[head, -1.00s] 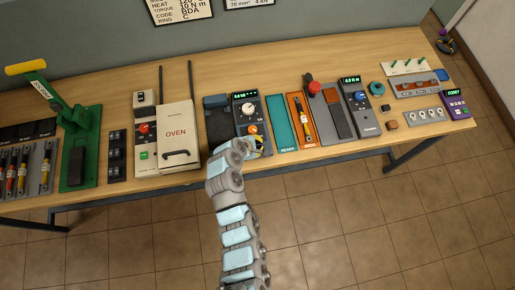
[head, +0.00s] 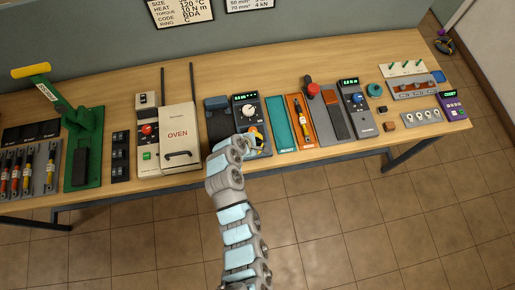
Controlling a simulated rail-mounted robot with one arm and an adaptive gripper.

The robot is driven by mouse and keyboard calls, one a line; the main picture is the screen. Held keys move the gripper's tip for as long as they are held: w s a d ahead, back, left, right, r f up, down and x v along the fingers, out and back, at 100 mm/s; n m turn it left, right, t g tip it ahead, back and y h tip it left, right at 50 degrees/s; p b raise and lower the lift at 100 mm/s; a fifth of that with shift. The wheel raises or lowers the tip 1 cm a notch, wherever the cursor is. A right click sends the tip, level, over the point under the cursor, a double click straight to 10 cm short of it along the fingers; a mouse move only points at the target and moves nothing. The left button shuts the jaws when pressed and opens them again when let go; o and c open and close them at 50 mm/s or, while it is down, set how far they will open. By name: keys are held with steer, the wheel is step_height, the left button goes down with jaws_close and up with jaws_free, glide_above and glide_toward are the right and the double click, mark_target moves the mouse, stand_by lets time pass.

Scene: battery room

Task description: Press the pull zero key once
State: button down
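A dark meter with a green lit display (head: 245,97) and a white dial (head: 248,111) stands near the bench's middle. A small orange key (head: 252,129) shows low on its face. My gripper (head: 257,142) is over the lower front part of this meter, largely hidden behind my wrist; its finger opening is not clear. I cannot tell whether it touches a key. No label reading pull zero is legible, so I cannot single out that key.
Left of the first meter are a dark clamp block (head: 217,118), an oven (head: 178,135) and a green lever press (head: 84,145). Right of it are a teal tray (head: 279,122), an orange tray (head: 294,104) and a red-knobbed lever (head: 312,89).

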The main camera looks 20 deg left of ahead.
steer(key=shift+r+p, duration=0.6)
steer(key=shift+r, duration=0.65)
steer(key=shift+f, duration=0.1)
